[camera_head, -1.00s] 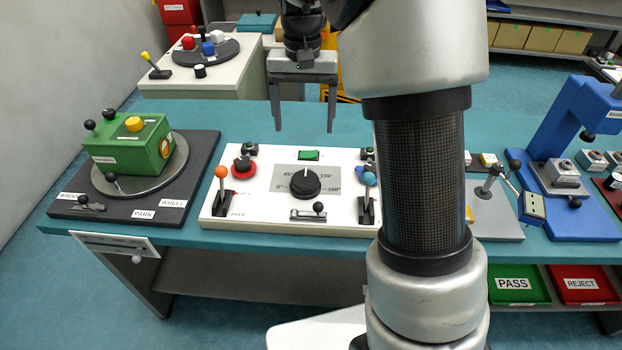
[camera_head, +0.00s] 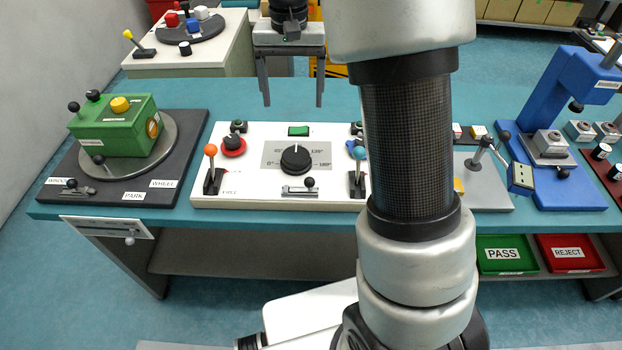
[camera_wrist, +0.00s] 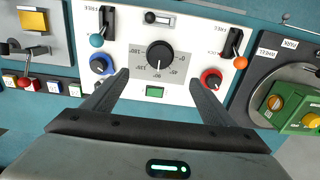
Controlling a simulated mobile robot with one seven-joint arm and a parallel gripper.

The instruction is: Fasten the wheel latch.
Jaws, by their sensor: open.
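My gripper (camera_head: 293,104) is open and empty, above the far edge of a white panel (camera_head: 215,135). In the wrist view my fingers (camera_wrist: 160,80) point across the panel with a gap between them. The panel carries a black pointer dial (camera_head: 296,159) with angle marks. In front of the dial is a small slide latch (camera_head: 299,188) with a black knob, and it also shows in the wrist view (camera_wrist: 160,18). I cannot tell whether either latch is engaged.
An orange-knobbed lever (camera_head: 211,168) and a blue-knobbed lever (camera_head: 358,170) flank the panel. A green box (camera_head: 115,130) stands on a round turntable at left. A blue press (camera_head: 562,115) stands at right. The teal table is bare behind the panel.

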